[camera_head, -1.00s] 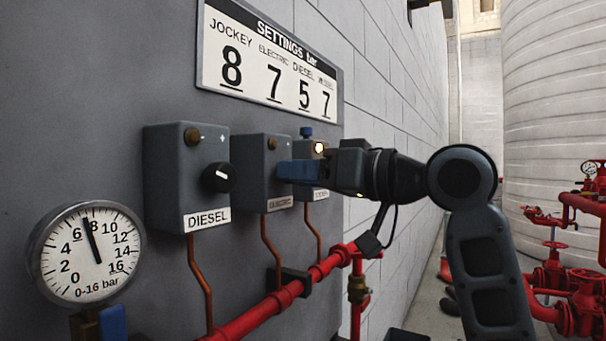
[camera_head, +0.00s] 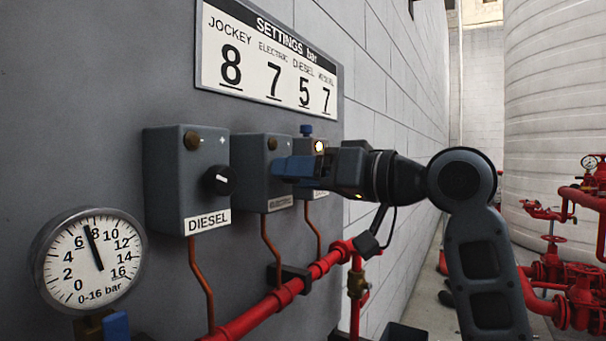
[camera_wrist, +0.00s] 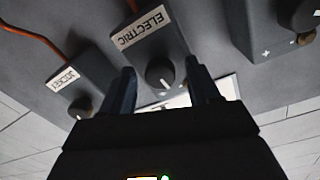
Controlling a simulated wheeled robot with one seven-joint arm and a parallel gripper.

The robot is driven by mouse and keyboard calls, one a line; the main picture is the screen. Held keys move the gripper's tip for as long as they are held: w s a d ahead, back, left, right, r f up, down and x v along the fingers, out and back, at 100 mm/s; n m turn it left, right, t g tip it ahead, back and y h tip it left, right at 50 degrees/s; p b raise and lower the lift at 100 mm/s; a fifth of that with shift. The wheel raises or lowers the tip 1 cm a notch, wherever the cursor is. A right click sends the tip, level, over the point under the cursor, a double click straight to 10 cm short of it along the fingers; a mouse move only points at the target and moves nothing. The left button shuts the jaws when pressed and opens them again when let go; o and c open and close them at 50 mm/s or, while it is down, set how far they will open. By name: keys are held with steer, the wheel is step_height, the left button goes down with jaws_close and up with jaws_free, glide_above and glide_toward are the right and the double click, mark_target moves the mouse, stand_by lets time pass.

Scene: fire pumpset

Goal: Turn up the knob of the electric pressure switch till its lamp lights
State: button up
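The electric pressure switch (camera_head: 252,180) is the grey middle box on the panel, labelled ELECTRIC. Its lamp (camera_head: 272,143) looks dull brown and unlit. In the head view my gripper (camera_head: 280,167) is at the front of this box and hides its knob. In the wrist view the dark round knob (camera_wrist: 160,73) with a white pointer mark is between the two blue fingers of my gripper (camera_wrist: 160,66). The fingers are open, with a gap visible on each side of the knob.
The diesel switch (camera_head: 187,180) stands left, its lamp unlit. The jockey switch (camera_head: 313,150), partly behind my gripper, has a lit lamp. The settings sign (camera_head: 268,62) gives electric 7. The gauge (camera_head: 88,262) reads about 7 bar. A red pipe (camera_head: 290,290) runs below the boxes.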

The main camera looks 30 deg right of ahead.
steer(key=shift+s+d, duration=0.1)
steer(key=v, duration=0.7)
steer(key=shift+s+b, duration=0.25)
steer(key=shift+b, duration=0.2)
steer(key=shift+d, duration=0.2)
stand_by(0.7)
